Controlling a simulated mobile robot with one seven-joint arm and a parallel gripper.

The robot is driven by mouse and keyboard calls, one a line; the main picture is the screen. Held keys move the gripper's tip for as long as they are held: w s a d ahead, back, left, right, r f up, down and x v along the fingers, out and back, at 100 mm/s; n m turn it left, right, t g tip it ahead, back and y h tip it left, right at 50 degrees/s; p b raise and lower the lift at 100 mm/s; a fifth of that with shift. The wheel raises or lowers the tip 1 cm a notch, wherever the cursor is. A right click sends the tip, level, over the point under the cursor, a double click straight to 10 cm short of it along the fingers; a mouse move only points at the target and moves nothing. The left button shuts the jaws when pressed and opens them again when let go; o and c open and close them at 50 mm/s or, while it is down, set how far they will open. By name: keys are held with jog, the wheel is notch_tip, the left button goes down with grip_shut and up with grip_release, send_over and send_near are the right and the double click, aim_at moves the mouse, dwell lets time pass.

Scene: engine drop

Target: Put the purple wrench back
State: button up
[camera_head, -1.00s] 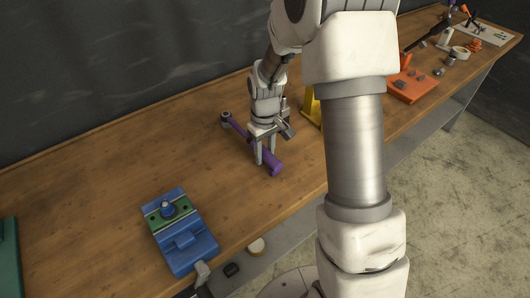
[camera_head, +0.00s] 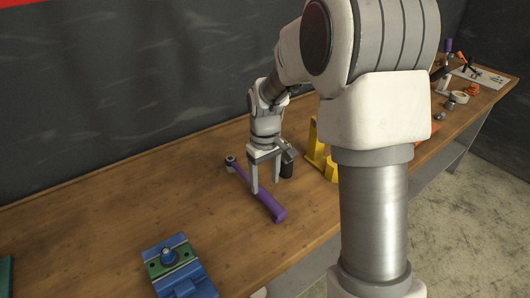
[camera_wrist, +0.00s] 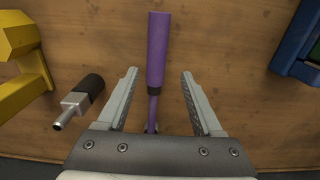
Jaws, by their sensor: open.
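The purple wrench (camera_head: 266,205) lies on the wooden workbench, its dark metal head toward the back left and its thick purple handle toward the front. My gripper (camera_head: 266,190) points down over it in the head view. In the wrist view the purple wrench (camera_wrist: 156,55) runs between the two open fingers of my gripper (camera_wrist: 158,85), with a gap on each side. Its lower end there is hidden behind the gripper body. I cannot tell the exact height of the fingertips over the bench.
A black-handled tool (camera_wrist: 80,97) with a metal tip lies just left of my fingers in the wrist view. A yellow stand (camera_head: 318,150) is near on the right. A blue vise-like block (camera_head: 178,268) sits at the front left. The bench (camera_head: 100,225) between is clear.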

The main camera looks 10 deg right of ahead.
notch_tip(320, 180, up, 9)
jog(key=s+r+m+t, duration=0.2)
jog(key=s+r, duration=0.6)
jog(key=s, duration=0.2)
jog(key=s+d+m+t, duration=0.1)
jog(key=s+m+t, duration=0.1)
jog(key=s, duration=1)
jog(key=shift+r+t, duration=0.15)
jog(key=shift+t, duration=0.65)
jog(key=shift+c, duration=0.3)
jog(key=shift+s, duration=0.1)
jog(key=shift+c, duration=1.1)
jog(key=shift+a, duration=0.1)
